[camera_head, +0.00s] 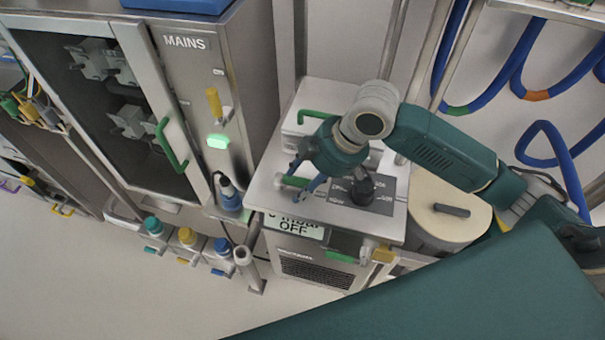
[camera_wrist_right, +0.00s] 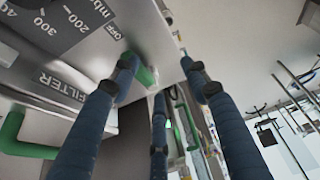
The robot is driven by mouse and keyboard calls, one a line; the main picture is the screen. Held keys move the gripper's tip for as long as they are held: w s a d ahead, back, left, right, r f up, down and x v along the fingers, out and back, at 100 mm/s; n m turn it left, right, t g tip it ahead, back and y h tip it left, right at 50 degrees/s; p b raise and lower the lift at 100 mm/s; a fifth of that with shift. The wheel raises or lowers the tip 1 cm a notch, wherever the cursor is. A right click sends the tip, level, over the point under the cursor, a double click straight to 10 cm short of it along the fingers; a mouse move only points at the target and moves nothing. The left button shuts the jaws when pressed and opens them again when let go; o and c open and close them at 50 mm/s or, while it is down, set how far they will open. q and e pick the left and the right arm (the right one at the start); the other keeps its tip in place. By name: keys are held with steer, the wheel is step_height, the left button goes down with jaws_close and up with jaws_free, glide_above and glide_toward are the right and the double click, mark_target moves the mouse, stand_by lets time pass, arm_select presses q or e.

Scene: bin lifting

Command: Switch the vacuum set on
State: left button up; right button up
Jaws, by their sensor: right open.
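The vacuum set (camera_head: 262,185) is a pale box unit in the middle of the head view. My left gripper is not in view.
A steel MAINS cabinet (camera_head: 188,70) with a yellow lever (camera_head: 214,101), a lit green light (camera_head: 218,141) and a green door handle (camera_head: 170,145) stands at left. A round lidded drum (camera_head: 450,235) is at right. Blue hoses (camera_head: 560,150) hang behind. The front-left floor is clear.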

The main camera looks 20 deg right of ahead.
mark_target(302, 178)
steer(key=w+d+r, duration=0.2)
steer(key=d+r, duration=0.3)
steer(key=p+x, duration=0.1)
steer(key=x, duration=1)
steer(key=shift+p, duration=0.35)
steer(key=shift+c, duration=0.5)
jaws_close()
